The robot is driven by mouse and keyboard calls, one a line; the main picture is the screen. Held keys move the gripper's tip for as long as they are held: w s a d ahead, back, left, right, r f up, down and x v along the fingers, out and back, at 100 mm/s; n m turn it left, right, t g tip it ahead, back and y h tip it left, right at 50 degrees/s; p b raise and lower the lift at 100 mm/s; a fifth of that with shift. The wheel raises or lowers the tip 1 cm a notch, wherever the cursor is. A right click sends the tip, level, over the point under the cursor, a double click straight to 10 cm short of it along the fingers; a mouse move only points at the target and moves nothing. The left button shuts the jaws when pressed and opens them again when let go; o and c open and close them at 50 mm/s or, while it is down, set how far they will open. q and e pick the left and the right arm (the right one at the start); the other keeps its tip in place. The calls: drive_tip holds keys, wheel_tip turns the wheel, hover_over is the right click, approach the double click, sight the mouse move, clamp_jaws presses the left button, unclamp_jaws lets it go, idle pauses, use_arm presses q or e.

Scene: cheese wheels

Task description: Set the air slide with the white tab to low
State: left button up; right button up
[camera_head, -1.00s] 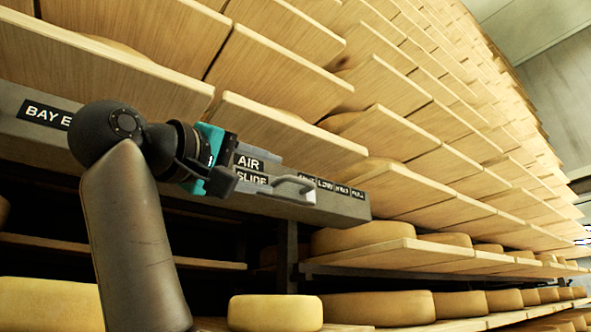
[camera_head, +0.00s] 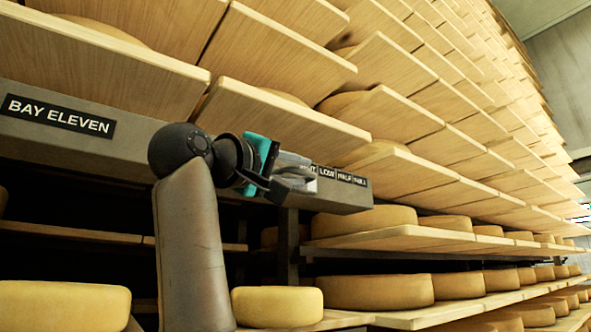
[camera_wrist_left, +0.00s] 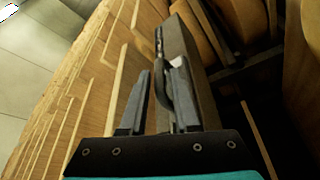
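The air slide's grey bar handle (camera_head: 297,172) is on the front of a grey beam (camera_head: 345,195), with a small white tab (camera_head: 312,185) at its right end. The labels LOW, HALF and FULL (camera_head: 343,177) run right of the handle; the label before LOW is partly hidden. My left gripper (camera_head: 287,178) is at the handle and covers its left part. In the left wrist view, its two fingers (camera_wrist_left: 161,72) are apart, with the handle (camera_wrist_left: 160,88) between them; contact is not clear. The white tab (camera_wrist_left: 177,62) shows beyond. My right gripper is out of view.
A BAY ELEVEN sign (camera_head: 58,115) is on the beam's left part. Wooden boards (camera_head: 285,125) slope close above the beam. Cheese wheels (camera_head: 375,291) sit on shelves below. Open space lies in front of the beam's right end.

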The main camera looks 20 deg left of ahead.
use_arm(q)
clamp_jaws()
drive_tip(key=shift+r, duration=0.15)
idle(0.9)
